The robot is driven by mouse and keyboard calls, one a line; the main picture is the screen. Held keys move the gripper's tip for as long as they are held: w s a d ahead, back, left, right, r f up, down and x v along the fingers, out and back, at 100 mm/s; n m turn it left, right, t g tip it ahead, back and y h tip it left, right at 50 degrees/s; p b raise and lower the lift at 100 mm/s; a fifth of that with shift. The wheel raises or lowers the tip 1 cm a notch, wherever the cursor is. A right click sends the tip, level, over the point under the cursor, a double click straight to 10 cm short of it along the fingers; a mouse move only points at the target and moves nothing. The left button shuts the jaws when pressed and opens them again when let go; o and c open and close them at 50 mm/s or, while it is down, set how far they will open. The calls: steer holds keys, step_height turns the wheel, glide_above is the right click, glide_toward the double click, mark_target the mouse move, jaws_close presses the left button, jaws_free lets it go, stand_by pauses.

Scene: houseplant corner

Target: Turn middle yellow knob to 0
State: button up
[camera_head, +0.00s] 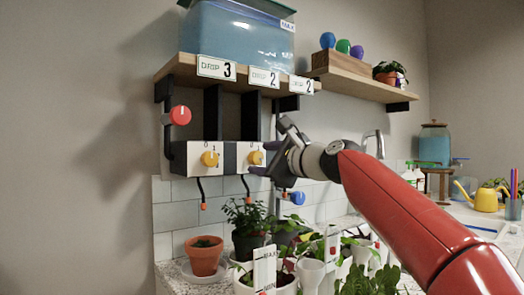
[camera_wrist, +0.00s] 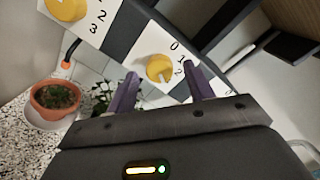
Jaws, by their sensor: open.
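The middle yellow knob (camera_head: 255,157) sits on a white panel under the shelf. In the wrist view the knob (camera_wrist: 159,68) shows between and beyond my fingers, with 0, 1 and 2 printed to its right. I cannot clearly tell which number it points at. My gripper (camera_head: 264,158) is just in front of the knob, its purple fingers open. In the wrist view the gripper (camera_wrist: 161,86) has one finger on each side of the knob, with no clear contact. The left yellow knob (camera_head: 210,158) is on the neighbouring panel. My gripper and arm hide the right panel's front.
A red knob (camera_head: 180,115) and a blue knob (camera_head: 297,198) stick out nearby. A water tank (camera_head: 240,38) stands on the shelf above. Below are a terracotta pot (camera_head: 205,258), also in the wrist view (camera_wrist: 55,100), and several plants on the counter.

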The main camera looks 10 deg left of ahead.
steer(key=shift+w+a, duration=0.3)
steer(key=shift+a, duration=0.1)
steer(key=shift+c, duration=0.4)
steer(key=c, duration=0.9)
